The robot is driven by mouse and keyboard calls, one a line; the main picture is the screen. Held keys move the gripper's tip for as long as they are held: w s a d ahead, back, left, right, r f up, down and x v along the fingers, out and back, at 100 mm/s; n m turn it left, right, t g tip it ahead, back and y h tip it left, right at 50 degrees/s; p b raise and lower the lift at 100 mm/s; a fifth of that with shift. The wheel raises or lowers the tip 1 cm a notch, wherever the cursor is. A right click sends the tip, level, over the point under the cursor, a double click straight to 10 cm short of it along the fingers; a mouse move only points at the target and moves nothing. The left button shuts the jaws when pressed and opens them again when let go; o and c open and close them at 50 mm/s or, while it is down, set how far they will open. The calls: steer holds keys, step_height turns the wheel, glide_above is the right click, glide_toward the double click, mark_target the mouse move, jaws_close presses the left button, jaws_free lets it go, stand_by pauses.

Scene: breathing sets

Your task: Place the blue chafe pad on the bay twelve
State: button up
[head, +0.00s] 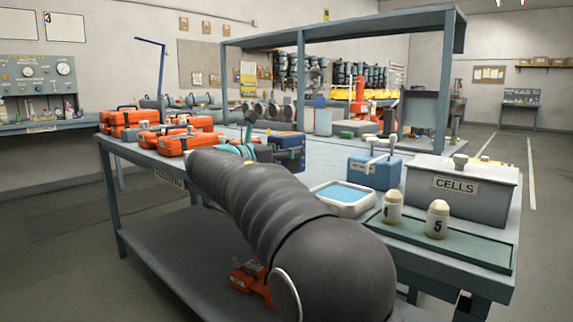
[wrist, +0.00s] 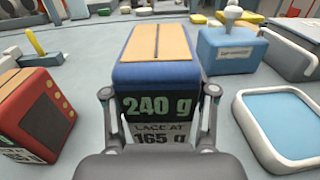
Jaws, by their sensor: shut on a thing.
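My gripper (wrist: 158,98) is shut, with its two fingers on either side of a blue block with a tan top (wrist: 158,45). The block's near face is dark and reads "240 g" and "LACE AT 165 g". I cannot tell for sure that it is the blue chafe pad. In the head view a dark blue box (head: 289,152) shows beyond my arm, which hides most of my gripper. I cannot make out a bay marked twelve in either view.
A white-rimmed tray with a blue inside (head: 345,197) lies on the bench right of my arm. Behind it stand a blue box with a white knob (head: 373,171) and a grey CELLS box (head: 460,190). Two numbered bottles (head: 437,220) stand nearby. Orange cases (head: 185,140) fill the left end.

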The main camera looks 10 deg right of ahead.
mark_target(286, 165)
steer(key=shift+f, duration=1.55)
steer(key=shift+f, duration=0.2)
steer(key=o, duration=1.5)
steer(key=shift+o, duration=0.2)
steer(key=shift+f+b, duration=0.2)
steer(key=shift+b, duration=0.2)
